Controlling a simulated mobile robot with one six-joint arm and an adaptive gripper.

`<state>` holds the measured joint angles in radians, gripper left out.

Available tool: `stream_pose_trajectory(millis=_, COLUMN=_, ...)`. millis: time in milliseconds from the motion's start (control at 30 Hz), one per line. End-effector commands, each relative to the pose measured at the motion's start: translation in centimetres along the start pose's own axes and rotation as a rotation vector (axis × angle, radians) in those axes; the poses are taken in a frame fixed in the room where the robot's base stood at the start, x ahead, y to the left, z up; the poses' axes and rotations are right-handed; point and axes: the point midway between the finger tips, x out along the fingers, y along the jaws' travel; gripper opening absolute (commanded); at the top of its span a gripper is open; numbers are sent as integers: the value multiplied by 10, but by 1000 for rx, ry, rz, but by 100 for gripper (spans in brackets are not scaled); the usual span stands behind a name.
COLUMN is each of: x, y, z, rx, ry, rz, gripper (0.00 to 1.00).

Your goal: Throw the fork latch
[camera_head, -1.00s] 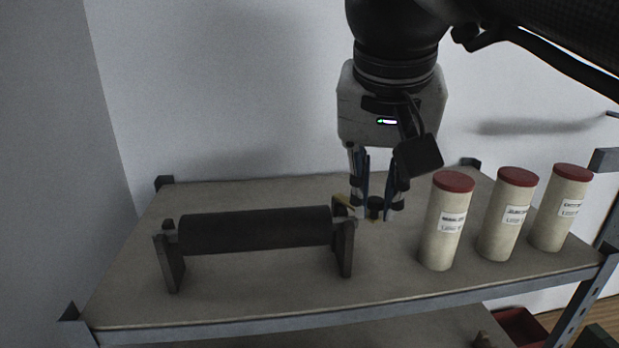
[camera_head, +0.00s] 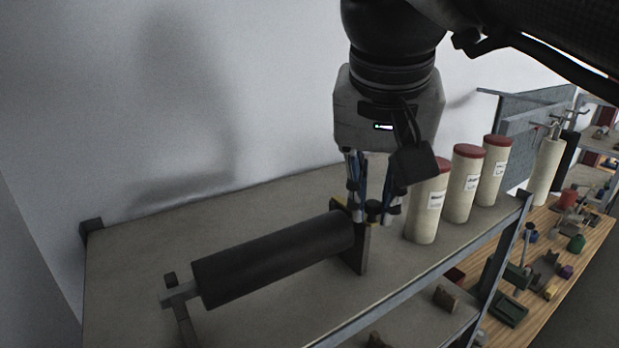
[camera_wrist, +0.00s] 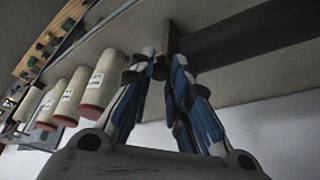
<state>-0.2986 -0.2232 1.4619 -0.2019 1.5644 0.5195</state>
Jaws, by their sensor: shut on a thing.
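The dark roller (camera_head: 275,258) lies across two upright fork supports on the shelf. The fork latch (camera_head: 373,209), a small dark knob with a brass-yellow part, is at the right support (camera_head: 356,252). My gripper (camera_head: 374,214) points down at that support, with its fingers closed on the latch knob, which shows between the fingertips. In the wrist view, my gripper (camera_wrist: 160,66) has its fingertips close together at the small dark and yellowish latch piece, beside the roller (camera_wrist: 250,40). The fingers partly hide the latch, so its exact position cannot be told.
Several cream cylinders with red caps, the nearest being a labelled cylinder (camera_head: 427,212), stand just right of my gripper. The shelf (camera_head: 150,240) is clear behind the roller. A wooden bench (camera_head: 545,262) with small parts is at the right.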

Motion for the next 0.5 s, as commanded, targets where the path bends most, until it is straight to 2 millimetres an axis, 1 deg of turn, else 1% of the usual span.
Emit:
stream_pose_trajectory(millis=267, x=2, y=-1, z=0, rx=1, ry=-4, rz=0, gripper=0)
stream_pose_trajectory(millis=300, x=2, y=-1, z=0, rx=1, ry=-4, rz=0, gripper=17)
stream_pose_trajectory(millis=500, x=1, y=0, z=0, rx=1, ry=-2, rz=1, gripper=31)
